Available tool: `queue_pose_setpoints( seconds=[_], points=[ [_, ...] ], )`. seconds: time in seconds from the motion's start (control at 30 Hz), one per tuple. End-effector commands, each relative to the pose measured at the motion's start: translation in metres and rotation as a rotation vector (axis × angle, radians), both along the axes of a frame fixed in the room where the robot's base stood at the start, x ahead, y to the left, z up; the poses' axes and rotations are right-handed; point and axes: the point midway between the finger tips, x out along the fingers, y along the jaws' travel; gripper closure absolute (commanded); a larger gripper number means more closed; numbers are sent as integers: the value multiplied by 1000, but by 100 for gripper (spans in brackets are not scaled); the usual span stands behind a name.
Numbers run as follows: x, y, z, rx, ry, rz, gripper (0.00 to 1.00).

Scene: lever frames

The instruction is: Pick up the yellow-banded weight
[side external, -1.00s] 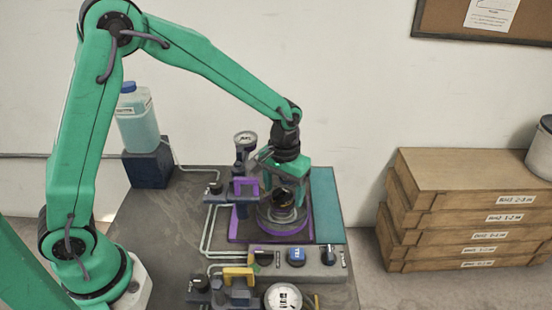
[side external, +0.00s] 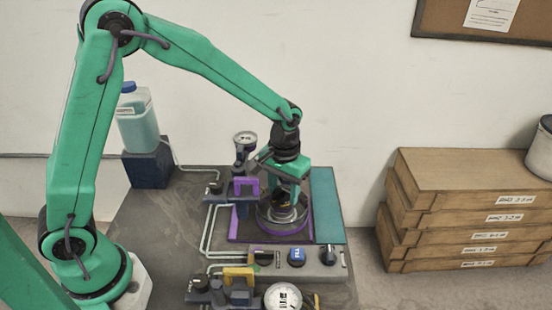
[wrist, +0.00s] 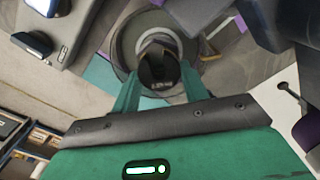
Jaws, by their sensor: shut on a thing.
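The weight (wrist: 157,68), a dark cylinder with pale lettering on its face, sits between my gripper's two green fingers in the wrist view. In the side view, the weight (side external: 281,195) is a small dark shape with a hint of yellow, mostly hidden by the gripper. My gripper (side external: 284,200) points down, shut on the weight from both sides. It is over a round grey dish (side external: 304,216) with a purple rim. I cannot tell whether the weight still touches the dish.
A teal strip (side external: 325,200) lies clear at right.

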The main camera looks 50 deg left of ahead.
Motion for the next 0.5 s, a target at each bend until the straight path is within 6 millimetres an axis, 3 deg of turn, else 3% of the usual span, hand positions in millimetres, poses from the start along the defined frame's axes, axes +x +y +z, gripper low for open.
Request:
queue_pose_setpoints(
  seconds=[0.27, 0.5],
  points=[
    [1, 0, 10, -1, -2, 0, 86],
    [1, 0, 41, -1, -6, 0, 86]
  ],
)
